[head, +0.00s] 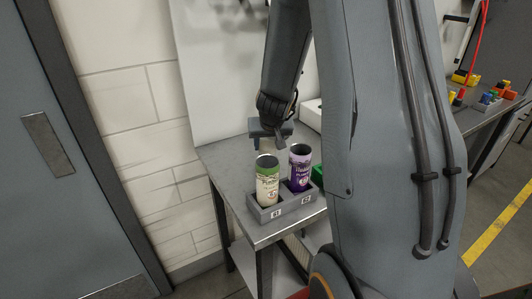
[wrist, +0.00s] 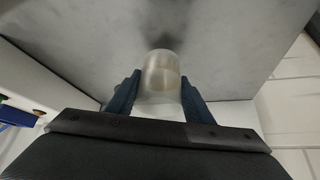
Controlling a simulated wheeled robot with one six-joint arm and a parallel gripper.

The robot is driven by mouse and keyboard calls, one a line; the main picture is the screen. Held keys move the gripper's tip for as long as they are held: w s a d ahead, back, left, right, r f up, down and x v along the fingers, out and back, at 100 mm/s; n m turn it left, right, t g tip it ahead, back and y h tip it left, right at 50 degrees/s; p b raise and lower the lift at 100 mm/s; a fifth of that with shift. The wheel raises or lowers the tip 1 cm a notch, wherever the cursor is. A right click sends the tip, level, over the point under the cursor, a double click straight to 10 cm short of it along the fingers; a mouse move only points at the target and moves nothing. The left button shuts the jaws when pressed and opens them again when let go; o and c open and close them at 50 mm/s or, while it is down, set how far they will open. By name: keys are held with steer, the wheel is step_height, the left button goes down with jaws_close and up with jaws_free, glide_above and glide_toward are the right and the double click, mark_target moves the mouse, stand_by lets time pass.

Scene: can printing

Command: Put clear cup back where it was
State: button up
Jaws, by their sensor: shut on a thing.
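A clear, frosted-looking cup (wrist: 161,72) sits between the two dark blue fingers of my gripper (wrist: 160,88) in the wrist view, gripped from both sides. In the head view my gripper (head: 268,142) hangs over the back part of the small grey table (head: 222,155), behind the cans. The cup is hard to make out there, with its lower part hidden behind the green can. I cannot tell whether the cup touches the table.
A grey two-slot holder (head: 291,207) at the table's front holds a green-and-cream can (head: 267,183) and a purple can (head: 300,170). A green object (head: 318,175) and a white box (head: 311,113) are to the right. A wall panel (head: 215,70) stands behind.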

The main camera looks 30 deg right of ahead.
steer(key=shift+f+b, duration=0.55)
steer(key=shift+f, duration=0.35)
steer(key=shift+f, duration=0.15)
steer(key=o, duration=1.1)
steer(key=shift+o, duration=0.2)
steer(key=shift+r, duration=0.45)
steer(key=p+v, duration=0.7)
steer(key=v, duration=0.4)
steer(key=shift+s+r+p, duration=0.2)
steer(key=shift+s+p, duration=0.05)
steer(key=shift+p, duration=0.05)
steer(key=shift+a, duration=0.1)
